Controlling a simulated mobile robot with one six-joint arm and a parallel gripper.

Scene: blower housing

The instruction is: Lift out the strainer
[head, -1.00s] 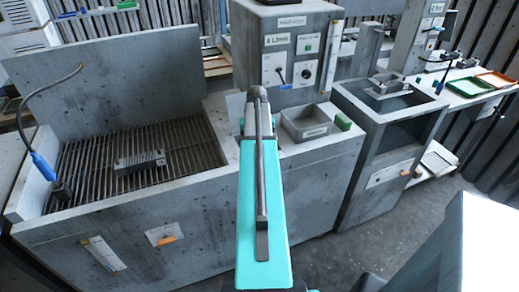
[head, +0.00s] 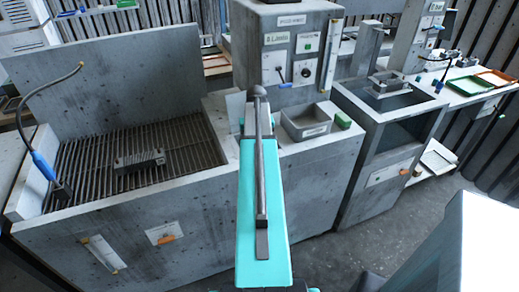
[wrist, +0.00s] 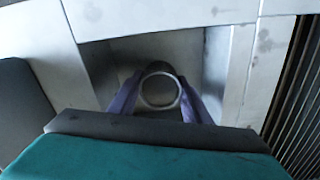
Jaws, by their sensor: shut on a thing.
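In the wrist view, my gripper (wrist: 160,91) points down into a square, grey-walled recess. Its two purplish fingers are shut on a round metal ring, which I take to be the strainer (wrist: 160,107). The ring lies between the fingers, with its open centre facing the camera. Its lower part is hidden, and I cannot tell whether it is clear of the recess floor. In the head view, my own teal arm covers the gripper and the strainer.
Left of my arm is a barred grate (head: 190,150) with a small metal block (head: 139,161) on it. A hose with a blue grip (head: 43,165) stands at its left. To the right are a grey bin (head: 307,122) and a green block (head: 343,119). A control cabinet (head: 285,45) rises behind.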

